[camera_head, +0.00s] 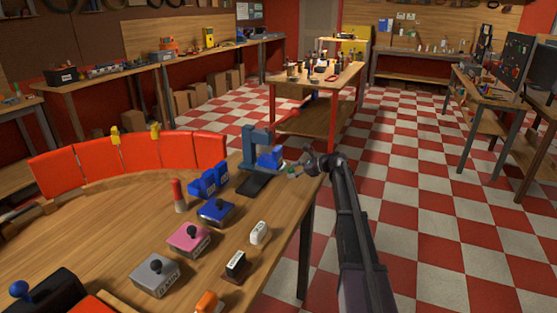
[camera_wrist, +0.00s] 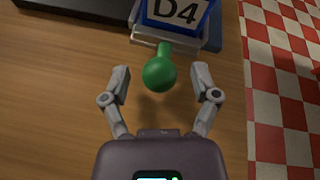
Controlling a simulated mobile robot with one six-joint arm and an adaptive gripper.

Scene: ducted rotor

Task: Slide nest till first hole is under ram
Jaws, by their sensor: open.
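A green ball knob (camera_wrist: 160,75) on a short green stem sticks out below a pale holder (camera_wrist: 165,40), which looks like the nest. My gripper (camera_wrist: 161,72) is open, with one finger on each side of the knob and a gap on both sides. The ram and the nest's holes cannot be made out.
On the wooden table (camera_head: 110,205) stand blue, pink (camera_head: 188,238) and grey (camera_head: 155,275) blocks with dark knobs, a red-tipped cylinder (camera_head: 179,195) and red curved panels (camera_head: 130,155). A checkered floor (camera_wrist: 275,100) lies beyond the table's right edge.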

